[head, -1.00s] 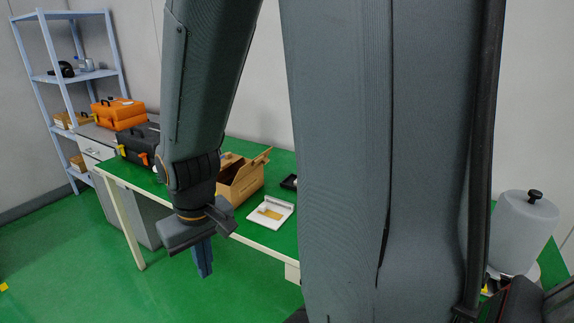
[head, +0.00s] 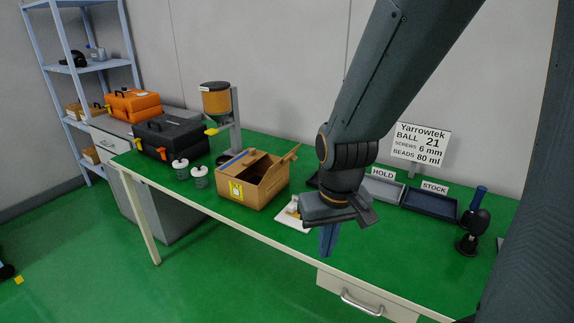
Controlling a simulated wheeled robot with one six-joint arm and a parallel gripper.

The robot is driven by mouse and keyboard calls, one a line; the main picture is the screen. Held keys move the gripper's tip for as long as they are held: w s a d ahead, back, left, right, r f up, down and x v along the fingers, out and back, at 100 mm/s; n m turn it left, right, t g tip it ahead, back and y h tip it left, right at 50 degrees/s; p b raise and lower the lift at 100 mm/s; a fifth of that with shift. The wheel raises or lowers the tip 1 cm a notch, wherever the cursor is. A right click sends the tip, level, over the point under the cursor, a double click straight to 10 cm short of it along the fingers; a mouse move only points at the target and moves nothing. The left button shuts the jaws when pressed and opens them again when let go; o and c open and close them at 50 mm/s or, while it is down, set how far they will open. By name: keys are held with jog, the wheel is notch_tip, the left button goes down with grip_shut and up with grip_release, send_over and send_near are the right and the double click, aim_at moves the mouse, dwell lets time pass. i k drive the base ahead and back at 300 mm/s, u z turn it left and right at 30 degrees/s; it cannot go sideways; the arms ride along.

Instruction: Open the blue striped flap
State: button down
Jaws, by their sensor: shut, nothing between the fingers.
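A brown cardboard box (head: 262,194) stands on the green table with a yellow label on its front. A flap with a blue stripe (head: 235,160) lies across the left part of the box top, roughly level. The right part of the top is uncovered and shows a dark inside. Another flap sticks up and outward at the right edge. My gripper (head: 328,242) points down at the table's front edge, right of the box and apart from it. Its fingers are together and empty.
A white tray (head: 293,222) lies between the box and my gripper, partly hidden. Two small jars (head: 199,176) and a hopper stand (head: 217,100) are left of and behind the box. Black (head: 170,140) and orange cases stand further left. HOLD and STOCK trays (head: 430,203) are right.

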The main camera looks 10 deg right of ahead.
aim_at(236, 165)
jog(key=z, duration=0.05)
jog(key=k, duration=0.35)
jog(key=u, duration=0.5)
jog(key=i, duration=1.2)
jog(key=z, duration=0.05)
